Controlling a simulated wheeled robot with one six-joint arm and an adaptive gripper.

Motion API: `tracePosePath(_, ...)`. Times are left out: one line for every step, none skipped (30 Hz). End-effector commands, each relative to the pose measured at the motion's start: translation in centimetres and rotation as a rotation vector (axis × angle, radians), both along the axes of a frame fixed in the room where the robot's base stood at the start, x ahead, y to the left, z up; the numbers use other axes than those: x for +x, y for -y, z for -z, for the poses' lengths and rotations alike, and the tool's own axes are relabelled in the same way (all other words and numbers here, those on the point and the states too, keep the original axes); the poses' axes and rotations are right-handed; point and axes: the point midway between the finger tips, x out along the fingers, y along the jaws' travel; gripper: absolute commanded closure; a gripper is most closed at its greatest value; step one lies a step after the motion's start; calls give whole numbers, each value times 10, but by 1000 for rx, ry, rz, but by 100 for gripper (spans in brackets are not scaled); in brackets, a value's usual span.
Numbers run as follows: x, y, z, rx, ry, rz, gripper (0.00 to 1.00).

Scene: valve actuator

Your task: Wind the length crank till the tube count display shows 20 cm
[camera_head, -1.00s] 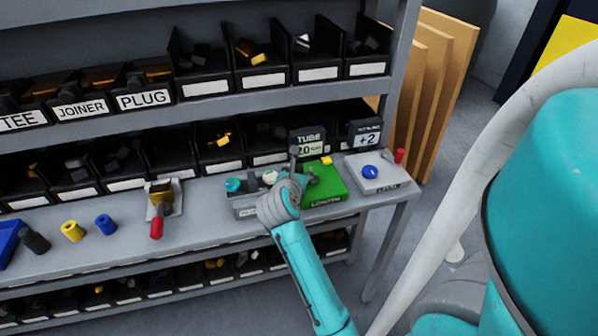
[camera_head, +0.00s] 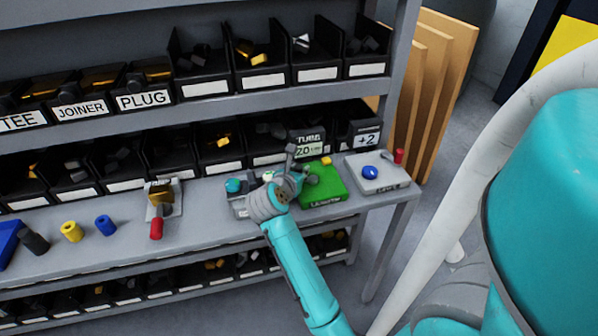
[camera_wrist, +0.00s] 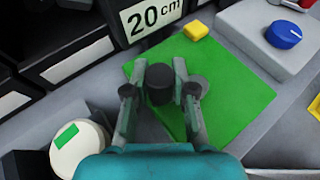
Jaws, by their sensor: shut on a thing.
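The tube count display (camera_head: 310,146) stands at the back of the bench, above the green length unit (camera_head: 330,190). In the wrist view the display (camera_wrist: 153,18) reads 20 cm. The green unit (camera_wrist: 240,97) fills the middle of that view. My gripper (camera_wrist: 160,82) is over it, its two fingers shut on the dark round knob of the length crank (camera_wrist: 159,92). In the head view my gripper (camera_head: 298,170) and wrist hide part of the crank and the unit's left side.
A grey unit with a blue knob (camera_head: 370,172) and a red lever (camera_head: 399,156) stands to the right, below a +2 display (camera_head: 368,138). A yellow block (camera_wrist: 195,30) is at the green unit's back edge. A white round knob (camera_wrist: 80,149) is to the left.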

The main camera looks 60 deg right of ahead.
Motion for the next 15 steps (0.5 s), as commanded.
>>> tracePosePath(0,0,1,1,0,4,100)
tracePosePath(0,0,1,1,0,5,100)
tracePosePath(0,0,1,1,0,5,100)
tracePosePath(0,0,1,2,0,5,100)
tracePosePath(0,0,1,2,0,5,100)
tracePosePath(0,0,1,2,0,4,100)
tracePosePath(0,0,1,2,0,4,100)
tracePosePath(0,0,1,2,0,4,100)
tracePosePath(0,0,1,2,0,4,65)
tracePosePath(0,0,1,2,0,4,58)
tracePosePath(0,0,1,2,0,4,50)
tracePosePath(0,0,1,1,0,4,49)
tracePosePath(0,0,1,1,0,4,49)
tracePosePath(0,0,0,1,0,4,49)
tracePosePath(0,0,0,1,0,4,49)
